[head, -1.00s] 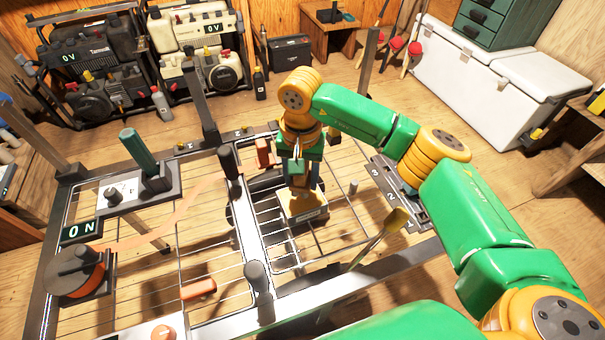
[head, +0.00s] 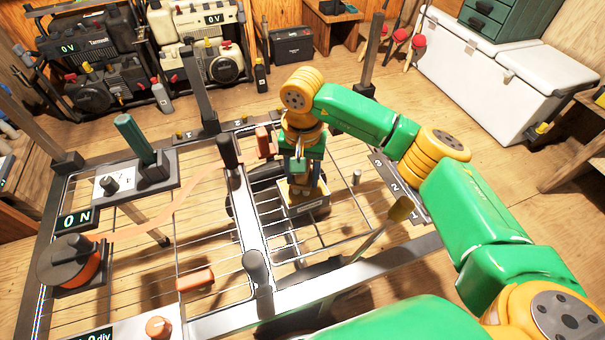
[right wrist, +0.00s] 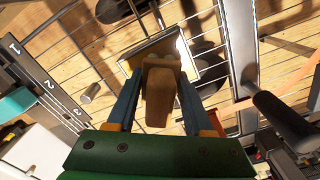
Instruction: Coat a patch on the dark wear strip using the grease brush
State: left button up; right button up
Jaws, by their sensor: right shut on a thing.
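My right gripper (head: 303,190) is shut on a brown block-like handle (right wrist: 160,90), which I take to be the grease brush. It is directly above a small pale open-topped tray (head: 309,209) on the wire rack. In the right wrist view the tray (right wrist: 137,60) shows just beyond the handle. The brush's far end is hidden, so I cannot tell whether it touches the tray. I cannot single out the dark wear strip with certainty. My left gripper is not in view.
A numbered dark plate (head: 388,180) and a yellow spatula-like tool (head: 400,209) are right of the tray. Dark upright posts (head: 229,151) stand on the frame to the left. An orange block (head: 196,279) lies on the left grid. A white cooler (head: 480,65) stands behind right.

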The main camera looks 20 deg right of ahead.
jog(key=shift+f+b, duration=0.45)
jog(key=shift+f, duration=0.1)
dwell(1.1)
jog(key=shift+r, duration=0.1)
notch_tip(320, 180, up, 7)
jog(key=p, duration=0.5)
dwell(0.5)
